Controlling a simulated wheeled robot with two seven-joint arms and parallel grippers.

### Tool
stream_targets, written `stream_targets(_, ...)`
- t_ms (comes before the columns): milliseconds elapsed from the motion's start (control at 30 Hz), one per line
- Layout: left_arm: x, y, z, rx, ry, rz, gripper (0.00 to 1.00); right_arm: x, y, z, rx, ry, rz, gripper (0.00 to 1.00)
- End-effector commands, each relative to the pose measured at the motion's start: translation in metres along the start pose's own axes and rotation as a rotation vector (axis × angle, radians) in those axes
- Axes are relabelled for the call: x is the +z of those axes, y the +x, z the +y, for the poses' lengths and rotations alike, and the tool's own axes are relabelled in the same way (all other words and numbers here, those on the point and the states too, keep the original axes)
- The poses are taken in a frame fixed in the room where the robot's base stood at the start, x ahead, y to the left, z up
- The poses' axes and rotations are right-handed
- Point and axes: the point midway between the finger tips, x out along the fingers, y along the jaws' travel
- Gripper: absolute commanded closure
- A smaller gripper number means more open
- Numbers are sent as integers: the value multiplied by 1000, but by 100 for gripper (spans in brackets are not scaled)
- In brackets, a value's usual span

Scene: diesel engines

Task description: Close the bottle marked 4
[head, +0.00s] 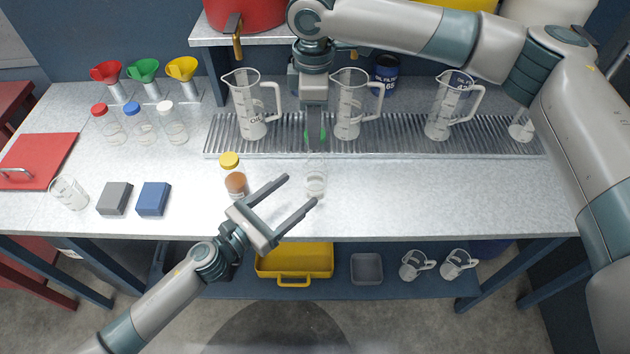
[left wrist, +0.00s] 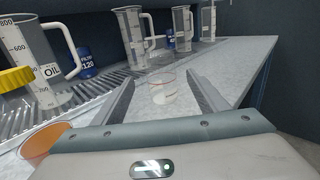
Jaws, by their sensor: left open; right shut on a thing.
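A clear bottle (head: 316,182) stands on the bench with no cap visible on it. It also shows in the left wrist view (left wrist: 163,92), between and beyond the open fingers. No number on it can be read. My left gripper (head: 301,189) is open and empty, its fingers pointing at the bottle from the lower left. My right gripper (head: 315,138) points straight down above and behind the bottle in the head view. It is shut on a green cap (head: 323,134), mostly hidden by the fingers. The cap looks apart from the bottle.
A yellow-capped bottle (head: 236,181) with brown contents stands left of the left gripper. Several measuring jugs (head: 250,112) stand on the ribbed tray (head: 290,148) behind. Blue (head: 154,198) and grey (head: 115,198) blocks lie further left. The bench right of the clear bottle is free.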

Motion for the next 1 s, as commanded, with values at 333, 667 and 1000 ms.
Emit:
stream_targets(333, 1, 55, 0, -1, 0, -1, 33, 0, 0, 0, 0, 0, 0, 83)
stream_targets(667, 0, 77, 0, 0, -1, 0, 33, 0, 0, 0, 0, 0, 0, 83)
stream_targets(1000, 0, 77, 0, 0, 0, 0, 45, 0, 0, 0, 0, 0, 0, 83)
